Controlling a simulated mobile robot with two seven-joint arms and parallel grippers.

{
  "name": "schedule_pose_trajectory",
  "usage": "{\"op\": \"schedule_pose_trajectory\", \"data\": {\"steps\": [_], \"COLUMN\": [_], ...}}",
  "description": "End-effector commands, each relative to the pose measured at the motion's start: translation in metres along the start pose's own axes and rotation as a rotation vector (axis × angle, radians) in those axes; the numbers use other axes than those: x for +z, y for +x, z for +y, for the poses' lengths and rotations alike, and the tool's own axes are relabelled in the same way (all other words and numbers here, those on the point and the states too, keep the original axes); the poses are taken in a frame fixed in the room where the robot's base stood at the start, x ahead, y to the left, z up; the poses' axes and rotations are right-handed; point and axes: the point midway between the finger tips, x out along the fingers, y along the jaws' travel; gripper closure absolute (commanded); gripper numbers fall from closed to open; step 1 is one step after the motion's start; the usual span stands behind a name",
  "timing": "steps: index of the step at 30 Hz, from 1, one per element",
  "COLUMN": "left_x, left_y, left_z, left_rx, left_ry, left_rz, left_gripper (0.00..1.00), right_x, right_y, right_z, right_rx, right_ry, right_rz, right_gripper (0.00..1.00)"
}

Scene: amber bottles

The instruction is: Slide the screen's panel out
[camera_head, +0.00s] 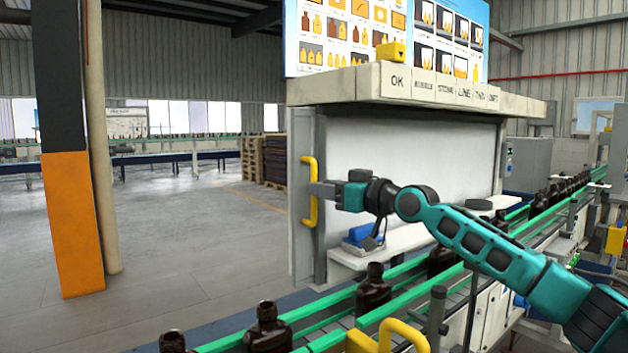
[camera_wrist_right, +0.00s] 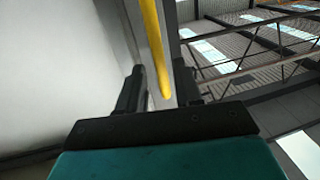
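The screen is a pale white backboard (camera_head: 415,158) under a lit cabinet top. A narrow grey panel (camera_head: 300,248) stands upright at its left end, with a yellow bar handle (camera_head: 308,162) on it. My right gripper (camera_head: 318,190) reaches the handle from the right. In the right wrist view the yellow handle (camera_wrist_right: 152,45) runs between the two dark fingers of the right gripper (camera_wrist_right: 160,92). The fingers are apart, with a gap seeming to show on each side of the bar. My left gripper is in neither view.
Amber bottles (camera_head: 373,290) stand on a green-railed conveyor (camera_head: 410,300) in front of the screen. A blue item (camera_head: 362,235) sits on the white ledge (camera_head: 400,243). An orange and black post (camera_head: 75,225) stands at the left. The floor between it and the panel is clear.

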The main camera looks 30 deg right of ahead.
Motion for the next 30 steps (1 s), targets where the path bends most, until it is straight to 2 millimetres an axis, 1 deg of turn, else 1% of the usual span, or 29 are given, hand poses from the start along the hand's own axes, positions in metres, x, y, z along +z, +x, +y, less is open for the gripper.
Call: {"op": "schedule_pose_trajectory", "data": {"steps": [1,3,9,19,30], "left_x": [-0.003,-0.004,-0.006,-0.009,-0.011], "left_y": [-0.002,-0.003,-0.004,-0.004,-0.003], "left_z": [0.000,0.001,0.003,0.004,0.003], "left_rx": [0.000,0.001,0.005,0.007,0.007], "left_ry": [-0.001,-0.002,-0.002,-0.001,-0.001], "left_rz": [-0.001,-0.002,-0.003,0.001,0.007], "left_gripper": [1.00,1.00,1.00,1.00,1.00], "right_x": [-0.003,-0.002,-0.001,0.000,0.000], "right_y": [0.009,0.018,0.033,0.036,0.036], "right_z": [-0.001,-0.001,-0.001,-0.001,-0.001], "right_rx": [-0.002,-0.002,-0.001,0.000,-0.001], "right_ry": [0.002,0.002,-0.001,-0.001,-0.001], "right_rz": [0.002,0.002,0.000,0.000,0.000], "right_gripper": [0.66,0.66,0.66,0.66,1.00]}}
